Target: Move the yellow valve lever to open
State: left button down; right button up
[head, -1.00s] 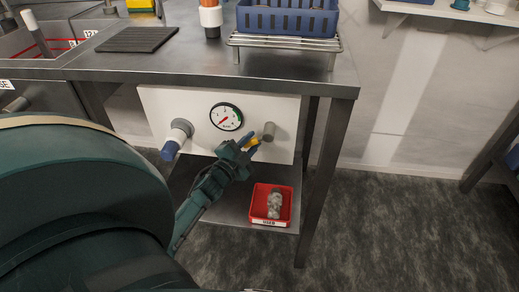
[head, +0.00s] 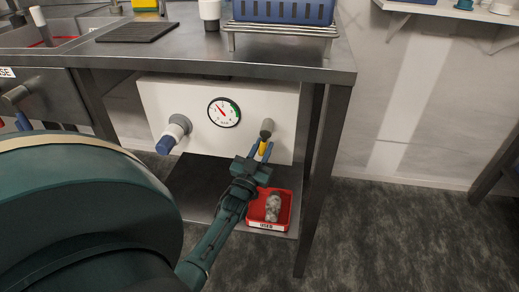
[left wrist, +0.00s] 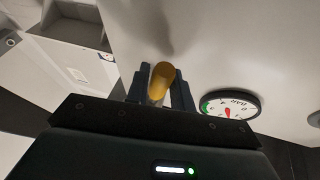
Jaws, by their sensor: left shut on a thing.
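The yellow valve lever (head: 263,148) hangs below its grey round stem (head: 267,128) on the white panel (head: 170,96), right of the round gauge (head: 224,112). My left gripper (head: 260,153) is shut on the lever, with one finger on each side of it. In the left wrist view the lever's rounded yellow end (left wrist: 162,78) shows between the blue-grey fingers (left wrist: 160,88). The lever points downward in the head view. The gauge also shows in the left wrist view (left wrist: 230,105). My right gripper is not in view.
A blue-handled fitting (head: 175,132) sticks out left of the gauge. A red bin (head: 285,215) holding a grey object stands on the lower shelf, close below my left gripper. The table leg (head: 320,180) is to the right; open floor lies beyond it.

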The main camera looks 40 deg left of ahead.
pick_arm(q)
jog(key=shift+w+d+n+y, duration=0.2)
jog(key=shift+n+y, duration=0.2)
jog(key=shift+n, duration=0.2)
jog(key=shift+w+d+n+y, duration=0.15)
jog(key=shift+n+y, duration=0.25)
jog(key=shift+n, duration=0.2)
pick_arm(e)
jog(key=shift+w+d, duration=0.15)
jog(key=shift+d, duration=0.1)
pick_arm(q)
jog(key=shift+s, duration=0.1)
jog(key=c, duration=1.2)
grip_release()
jog(key=shift+f, duration=0.1)
